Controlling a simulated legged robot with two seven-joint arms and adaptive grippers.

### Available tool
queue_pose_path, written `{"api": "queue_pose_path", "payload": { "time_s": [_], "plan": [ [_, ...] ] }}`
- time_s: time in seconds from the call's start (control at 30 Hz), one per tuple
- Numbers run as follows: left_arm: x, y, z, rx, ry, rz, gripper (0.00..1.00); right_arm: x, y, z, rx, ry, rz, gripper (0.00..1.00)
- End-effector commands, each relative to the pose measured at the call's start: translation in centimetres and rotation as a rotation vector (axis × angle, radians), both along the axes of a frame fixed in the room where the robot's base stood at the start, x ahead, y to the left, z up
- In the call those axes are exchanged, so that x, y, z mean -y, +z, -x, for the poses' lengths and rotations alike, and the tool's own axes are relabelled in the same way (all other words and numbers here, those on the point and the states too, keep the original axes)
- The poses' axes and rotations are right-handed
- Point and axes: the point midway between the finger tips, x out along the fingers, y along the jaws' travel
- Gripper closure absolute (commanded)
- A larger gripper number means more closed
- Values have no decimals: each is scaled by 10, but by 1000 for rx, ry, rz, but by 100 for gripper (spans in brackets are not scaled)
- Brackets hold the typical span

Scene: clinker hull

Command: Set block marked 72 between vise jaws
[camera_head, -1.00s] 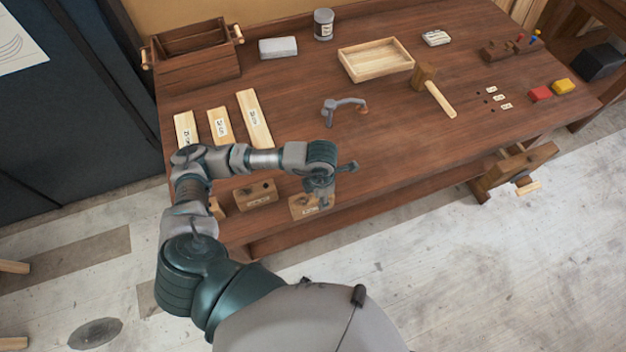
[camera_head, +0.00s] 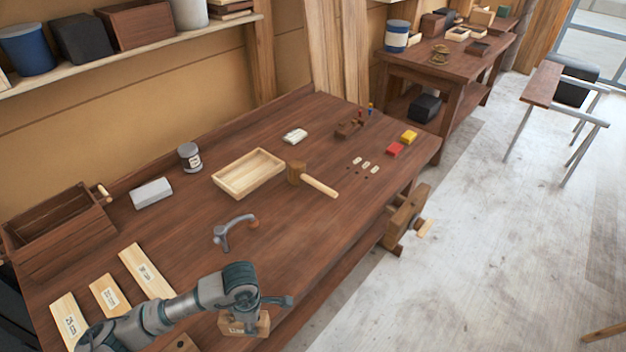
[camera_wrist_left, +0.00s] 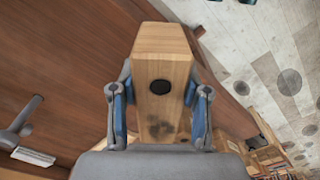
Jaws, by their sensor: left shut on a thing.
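My left gripper (camera_head: 250,306) is shut on a light wooden block (camera_head: 243,325) at the front edge of the bench, low in the head view. The block's label is too small to read surely. In the left wrist view the block (camera_wrist_left: 163,65) sits between the two blue-padded fingers, with a round dark hole and a dark smudge on its face. The wooden vise (camera_head: 404,217) is on the right end of the bench, far from the gripper; the gap between its jaws is hard to make out. My right gripper is out of view.
Another wooden block (camera_head: 181,345) is partly cut off below. Floor (camera_head: 480,250) right of the vise is clear.

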Motion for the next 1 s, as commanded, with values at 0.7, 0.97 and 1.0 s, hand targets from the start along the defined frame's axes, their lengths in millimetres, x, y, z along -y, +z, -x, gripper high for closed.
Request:
{"api": "queue_pose_path", "payload": {
  "time_s": [0.7, 0.97, 1.0],
  "plan": [
    [-38, 28, -85, -9, -1435, 14, 100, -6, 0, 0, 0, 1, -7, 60],
    [-41, 30, -91, -9, -1560, 17, 100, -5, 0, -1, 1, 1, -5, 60],
    [-41, 30, -91, -9, -1562, 17, 100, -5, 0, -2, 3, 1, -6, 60]
  ]
}}
